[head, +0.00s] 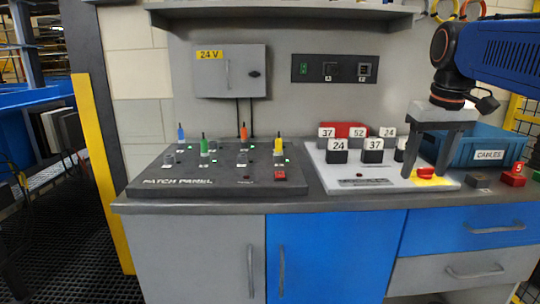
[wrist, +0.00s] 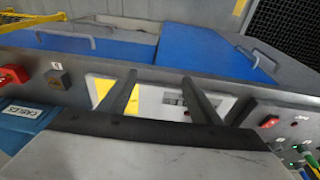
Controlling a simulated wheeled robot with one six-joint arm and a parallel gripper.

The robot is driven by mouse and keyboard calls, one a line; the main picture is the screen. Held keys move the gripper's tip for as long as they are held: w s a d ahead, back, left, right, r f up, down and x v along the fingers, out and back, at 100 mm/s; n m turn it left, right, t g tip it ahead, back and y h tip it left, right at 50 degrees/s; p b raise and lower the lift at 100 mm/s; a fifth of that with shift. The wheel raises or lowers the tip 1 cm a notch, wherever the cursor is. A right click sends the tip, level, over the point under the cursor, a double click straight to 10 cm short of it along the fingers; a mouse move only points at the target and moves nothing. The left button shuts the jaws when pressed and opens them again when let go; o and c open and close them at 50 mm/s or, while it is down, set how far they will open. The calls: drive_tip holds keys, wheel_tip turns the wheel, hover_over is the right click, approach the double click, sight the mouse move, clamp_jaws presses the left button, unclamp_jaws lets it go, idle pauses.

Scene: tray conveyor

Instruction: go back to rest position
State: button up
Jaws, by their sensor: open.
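My gripper (head: 424,172) hangs from my arm at the right, with its two fingers pointing down over the right end of a white board (head: 345,181). The fingers are apart and I see nothing held between them. A red piece (head: 426,173) on a yellow patch of the board shows between and behind the fingertips; I cannot tell whether they touch it. In the wrist view, the open fingers (wrist: 158,78) reach over the white board, and the yellow patch (wrist: 101,90) is partly behind the left finger.
Numbered black blocks (head: 374,152) stand on the white board. A dark patch panel (head: 215,184) with coloured plugs is to the left. A blue cables bin (head: 480,153) stands close behind and right of my gripper. Small blocks, one red (head: 513,179), lie near the right front edge.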

drive_tip(key=s+a+f+t, duration=0.1)
drive_tip(key=s+a+f, duration=0.2)
drive_tip(key=s+f, duration=0.5)
drive_tip(key=s+a+f+t, duration=0.1)
drive_tip(key=s+a+f, duration=0.2)
drive_tip(key=s+f, duration=0.6)
wheel_tip(320, 180, down, 8)
drive_tip(key=shift+s+f+t, duration=0.1)
drive_tip(key=shift+s+t, duration=0.1)
drive_tip(key=shift+t, duration=0.1)
